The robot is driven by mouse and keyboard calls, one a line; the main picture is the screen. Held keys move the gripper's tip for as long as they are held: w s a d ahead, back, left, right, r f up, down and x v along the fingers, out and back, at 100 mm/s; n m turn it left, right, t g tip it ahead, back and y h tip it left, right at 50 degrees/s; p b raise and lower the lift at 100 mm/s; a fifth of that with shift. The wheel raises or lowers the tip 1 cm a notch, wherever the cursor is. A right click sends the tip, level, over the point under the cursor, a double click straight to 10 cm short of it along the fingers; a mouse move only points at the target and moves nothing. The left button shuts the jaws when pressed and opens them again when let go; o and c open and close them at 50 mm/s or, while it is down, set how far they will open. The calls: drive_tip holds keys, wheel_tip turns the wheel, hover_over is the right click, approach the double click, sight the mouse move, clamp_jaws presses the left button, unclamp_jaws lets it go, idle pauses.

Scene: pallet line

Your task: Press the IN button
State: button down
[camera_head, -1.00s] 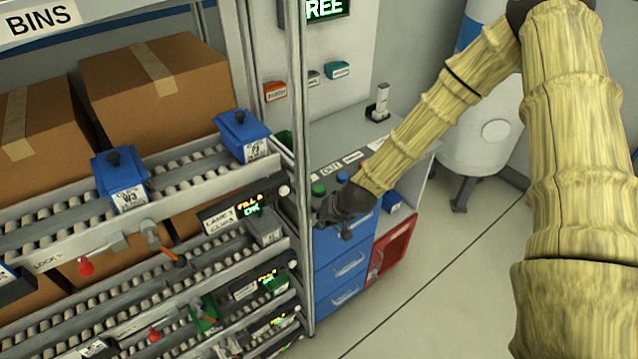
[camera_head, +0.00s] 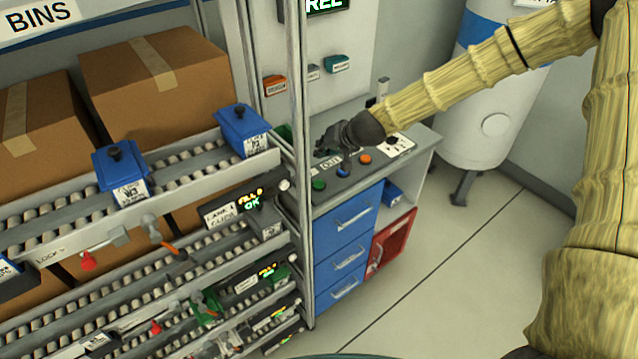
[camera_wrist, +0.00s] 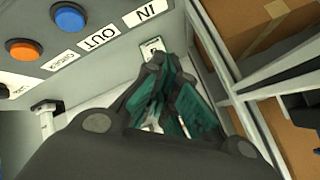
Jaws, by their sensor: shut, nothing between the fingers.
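The button row stands on the grey counter (camera_head: 375,140). A green button (camera_head: 319,186) is nearest the rack post, then a blue button (camera_head: 342,171) and an orange button (camera_head: 365,159). The wrist view shows the IN label (camera_wrist: 145,12) and the OUT label (camera_wrist: 98,38); the blue button (camera_wrist: 69,17) lines up with OUT. The button beside IN is outside that view; by position it matches the green one. My gripper (camera_head: 325,147) is shut and empty, on the wall side of the labels, apart from the green button. Its fingers (camera_wrist: 170,105) also show in the wrist view.
A rack post (camera_head: 300,130) stands close left of the buttons. The roller rack holds blue bins (camera_head: 120,175) and cardboard boxes (camera_head: 155,85).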

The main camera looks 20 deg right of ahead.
sight(321, 181)
drive_tip(key=shift+f, duration=0.2)
wheel_tip(321, 181, down, 8)
drive_tip(key=b, duration=0.6)
drive_tip(key=shift+f, duration=0.25)
drive_tip(key=shift+f+b, duration=0.15)
drive_tip(key=shift+b, duration=0.25)
idle(0.8)
drive_tip(key=shift+f, duration=0.25)
drive_tip(key=shift+f+b, duration=0.45)
drive_tip(key=shift+b, duration=0.1)
idle(0.7)
drive_tip(key=shift+r, duration=0.15)
idle(0.3)
drive_tip(key=shift+r+p, duration=0.6)
drive_tip(key=shift+r, duration=0.15)
